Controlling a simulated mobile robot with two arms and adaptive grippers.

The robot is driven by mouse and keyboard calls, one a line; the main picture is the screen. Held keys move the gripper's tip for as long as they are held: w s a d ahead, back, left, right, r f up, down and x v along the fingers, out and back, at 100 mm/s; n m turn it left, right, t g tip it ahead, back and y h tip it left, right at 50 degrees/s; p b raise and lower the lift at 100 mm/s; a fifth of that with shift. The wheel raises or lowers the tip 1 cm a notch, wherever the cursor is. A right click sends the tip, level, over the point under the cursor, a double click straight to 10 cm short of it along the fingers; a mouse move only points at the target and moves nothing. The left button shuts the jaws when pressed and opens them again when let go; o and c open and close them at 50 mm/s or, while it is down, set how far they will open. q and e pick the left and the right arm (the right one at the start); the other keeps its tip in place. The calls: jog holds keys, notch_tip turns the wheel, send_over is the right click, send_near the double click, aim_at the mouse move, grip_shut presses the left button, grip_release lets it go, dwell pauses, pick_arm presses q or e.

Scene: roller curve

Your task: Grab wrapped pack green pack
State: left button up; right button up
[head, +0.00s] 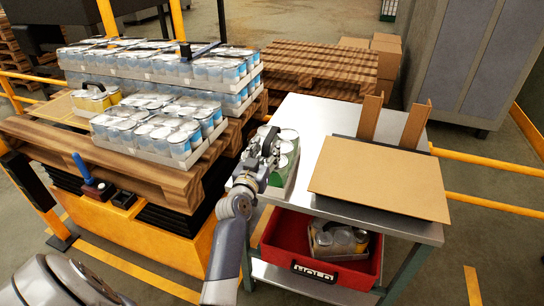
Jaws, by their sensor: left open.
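The wrapped green pack (288,153) stands on the left part of the steel table, a tray of green cans with pale lids. My left gripper (270,150) is open at the pack's left side, close against it in the picture. It hides part of the pack, and I cannot tell whether the fingers touch it. My right gripper does not show.
A cardboard sheet (380,178) covers much of the steel table (313,112). A red crate (285,240) with a pack of cans (338,238) sits on the lower shelf. Blue can packs (160,128) stand on a wooden pallet (110,155) at left.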

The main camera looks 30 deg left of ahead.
aim_at(271, 133)
pick_arm(q)
jog(key=x, duration=0.2)
jog(key=shift+w+a, duration=0.15)
jog(key=shift+w, duration=0.25)
jog(key=shift+w+a, duration=0.1)
jog(key=shift+w, duration=0.1)
jog(key=x, duration=0.4)
jog(key=shift+a+r+p, duration=0.1)
jog(key=shift+a+p, duration=0.15)
jog(key=shift+p, duration=0.1)
jog(key=shift+w, duration=0.2)
grip_shut()
jog(key=shift+a+r, duration=0.1)
jog(key=shift+r, duration=0.2)
jog(key=shift+f, duration=0.1)
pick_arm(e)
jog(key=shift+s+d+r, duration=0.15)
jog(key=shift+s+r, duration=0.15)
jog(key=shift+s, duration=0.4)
